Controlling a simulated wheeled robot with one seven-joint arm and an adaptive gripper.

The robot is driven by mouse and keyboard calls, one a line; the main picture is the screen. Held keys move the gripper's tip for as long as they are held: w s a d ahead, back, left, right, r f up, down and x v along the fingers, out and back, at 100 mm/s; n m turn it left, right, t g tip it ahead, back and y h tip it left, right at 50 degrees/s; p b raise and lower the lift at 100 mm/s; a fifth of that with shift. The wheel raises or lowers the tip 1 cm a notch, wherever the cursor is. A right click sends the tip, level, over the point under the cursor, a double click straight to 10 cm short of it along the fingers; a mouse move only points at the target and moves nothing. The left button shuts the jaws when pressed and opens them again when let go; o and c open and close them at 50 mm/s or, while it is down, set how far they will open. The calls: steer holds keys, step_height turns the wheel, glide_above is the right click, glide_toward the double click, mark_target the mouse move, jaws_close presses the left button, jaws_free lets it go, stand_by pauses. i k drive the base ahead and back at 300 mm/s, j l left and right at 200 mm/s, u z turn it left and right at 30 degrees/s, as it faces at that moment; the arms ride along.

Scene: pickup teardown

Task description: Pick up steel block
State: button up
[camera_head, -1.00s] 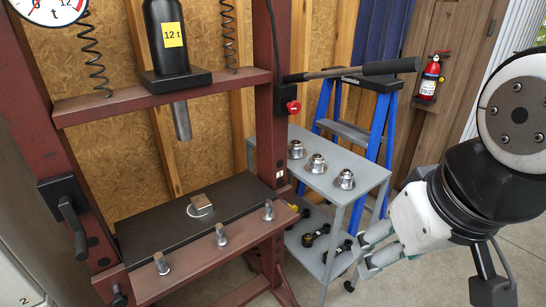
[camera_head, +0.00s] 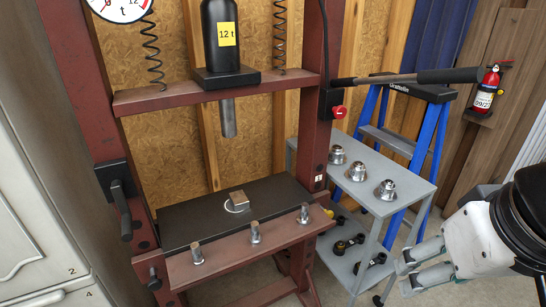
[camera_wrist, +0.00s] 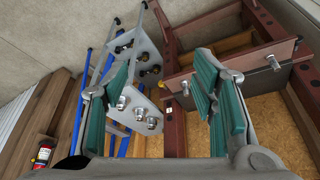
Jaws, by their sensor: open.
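The steel block (camera_head: 238,201) is a small grey metal block. It sits on the black bed plate (camera_head: 185,218) of the red shop press, below the press ram (camera_head: 228,118), with a pale ring-like shape around its base. My gripper (camera_head: 408,276) is at the lower right in the head view, right of the press and well apart from the block. In the wrist view my gripper (camera_wrist: 163,88) shows its two green-padded fingers spread wide with nothing between them. I cannot make out the block in the wrist view.
Several upright pins (camera_head: 255,232) line the front beam of the press. A grey cart (camera_head: 405,192) with metal fittings on top stands between press and gripper. A blue ladder (camera_head: 425,150) and a fire extinguisher (camera_head: 487,88) are behind. A pale cabinet (camera_head: 35,205) stands left.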

mark_target(240, 201)
steer(key=i+j+u, duration=0.3)
steer(key=j, duration=0.25)
steer(key=i+j+u, duration=0.3)
steer(key=j, duration=0.15)
